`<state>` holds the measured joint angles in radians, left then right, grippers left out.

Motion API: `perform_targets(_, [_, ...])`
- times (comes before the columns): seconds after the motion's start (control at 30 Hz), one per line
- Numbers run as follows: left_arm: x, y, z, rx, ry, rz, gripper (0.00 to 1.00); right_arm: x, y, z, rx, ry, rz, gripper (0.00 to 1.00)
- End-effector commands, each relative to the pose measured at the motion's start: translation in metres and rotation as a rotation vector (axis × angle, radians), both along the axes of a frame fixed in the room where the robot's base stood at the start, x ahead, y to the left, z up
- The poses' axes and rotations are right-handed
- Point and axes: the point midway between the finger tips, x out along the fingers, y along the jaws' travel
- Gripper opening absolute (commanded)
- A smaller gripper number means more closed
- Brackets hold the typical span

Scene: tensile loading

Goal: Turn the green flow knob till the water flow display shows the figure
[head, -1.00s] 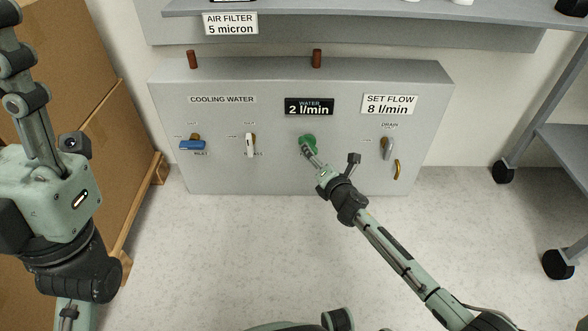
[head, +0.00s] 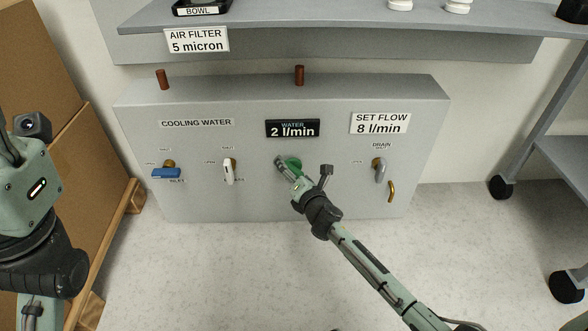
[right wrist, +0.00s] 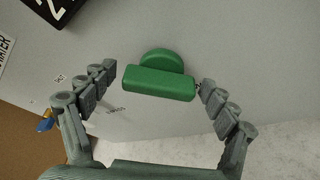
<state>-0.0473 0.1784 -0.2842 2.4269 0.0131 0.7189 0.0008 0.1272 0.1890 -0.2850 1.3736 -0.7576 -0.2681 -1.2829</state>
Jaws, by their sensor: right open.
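The green flow knob (head: 293,164) is on the front of the grey cooling water panel (head: 340,190). The right wrist view shows the knob (right wrist: 158,82) with its bar-shaped grip lying slightly tilted. My right gripper (head: 281,163) is at the knob in the head view; in the wrist view its open fingers (right wrist: 155,85) are on either side of the bar, the right one very close to its end. I cannot tell whether it touches. The water flow display (head: 292,128) reads 2 l/min. The set flow sign (head: 380,123) reads 8 l/min. My left gripper is out of view.
A blue-handled inlet valve (head: 166,172), a white-handled valve (head: 229,171) and a grey drain lever (head: 380,171) flank the knob. A shelf (head: 330,30) overhangs the panel. Cardboard boxes (head: 90,160) stand at left, a wheeled rack (head: 560,150) at right. The floor before the panel is clear.

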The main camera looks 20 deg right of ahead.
Motion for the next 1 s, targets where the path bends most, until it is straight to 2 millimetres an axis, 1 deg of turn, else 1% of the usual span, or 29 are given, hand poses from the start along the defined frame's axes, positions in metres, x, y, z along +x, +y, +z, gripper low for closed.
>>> perform_targets(0.2, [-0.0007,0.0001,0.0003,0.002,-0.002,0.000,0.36,-0.0001,0.0002,0.0000,0.000,0.000,0.000,0.86])
perform_targets(0.6, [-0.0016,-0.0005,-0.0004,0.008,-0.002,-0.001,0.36,0.0000,0.0000,0.0000,0.000,0.001,-0.001,0.37])
perform_targets(0.83, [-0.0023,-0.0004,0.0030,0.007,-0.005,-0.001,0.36,0.0002,-0.0001,0.0015,-0.016,0.005,-0.001,0.36])
perform_targets(1.0, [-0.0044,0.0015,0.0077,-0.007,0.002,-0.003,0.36,0.0003,0.0001,0.0034,-0.077,0.023,0.000,0.36])
